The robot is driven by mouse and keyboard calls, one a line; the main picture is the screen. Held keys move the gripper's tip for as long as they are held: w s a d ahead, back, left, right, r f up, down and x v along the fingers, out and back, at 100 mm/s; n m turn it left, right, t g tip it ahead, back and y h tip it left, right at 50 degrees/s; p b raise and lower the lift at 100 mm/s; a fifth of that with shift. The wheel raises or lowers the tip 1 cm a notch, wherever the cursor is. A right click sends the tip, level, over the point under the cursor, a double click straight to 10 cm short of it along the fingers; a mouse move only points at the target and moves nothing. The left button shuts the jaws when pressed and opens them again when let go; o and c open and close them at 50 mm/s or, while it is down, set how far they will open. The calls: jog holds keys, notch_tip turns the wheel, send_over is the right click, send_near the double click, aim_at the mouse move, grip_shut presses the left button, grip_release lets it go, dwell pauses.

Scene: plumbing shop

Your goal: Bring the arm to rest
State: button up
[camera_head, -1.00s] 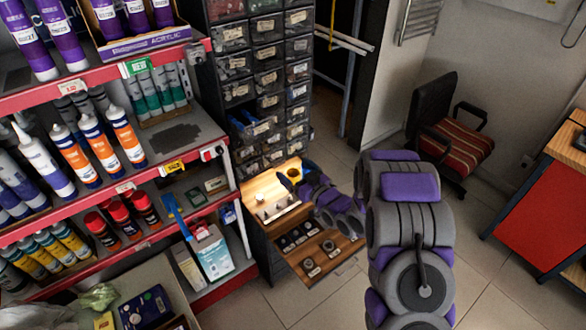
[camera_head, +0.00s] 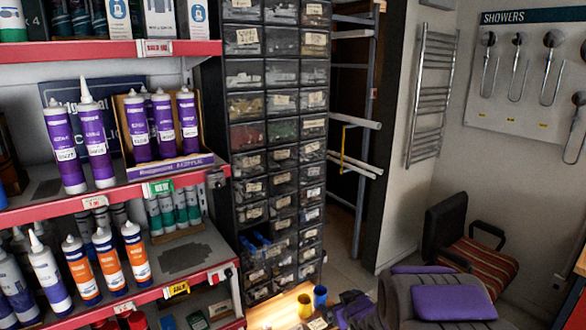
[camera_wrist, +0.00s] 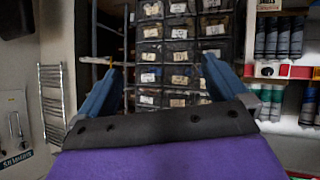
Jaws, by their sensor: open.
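My arm, grey with purple pads, shows at the bottom right of the head view, and most of it is below the picture's edge. My gripper (camera_wrist: 160,92) shows in the wrist view as two blue fingers set wide apart, with nothing between them. It faces the tall black cabinet of small drawers (camera_wrist: 176,45), which stands beyond the fingertips. The same drawer cabinet (camera_head: 279,130) is at the middle of the head view.
Red-edged shelves (camera_head: 120,190) with sealant tubes stand at the left. A yellow cup (camera_head: 304,306) and a blue cup (camera_head: 320,296) are on a lit surface at the bottom. A chair (camera_head: 470,240) stands at the right, below a shower display (camera_head: 525,80). A towel radiator (camera_head: 432,95) hangs on the wall.

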jog(key=s+d+r+m+g+h+b, duration=0.1)
jog(key=s+d+r+m+g+h, duration=0.15)
jog(key=s, duration=0.65)
jog(key=s+d+r+m+g+h, duration=0.1)
jog(key=s+d+r+g, duration=0.15)
jog(key=s, duration=0.75)
jog(key=s+a+r+g, duration=0.1)
jog(key=s+g, duration=0.3)
jog(key=s, duration=1)
jog(key=s+a+r+m+g+y+b, duration=0.1)
jog(key=s+a+g, duration=0.2)
jog(key=s, duration=1.1)
jog(key=shift+a+g+b, duration=0.25)
jog(key=shift+g+b, duration=0.05)
jog(key=shift+g, duration=0.2)
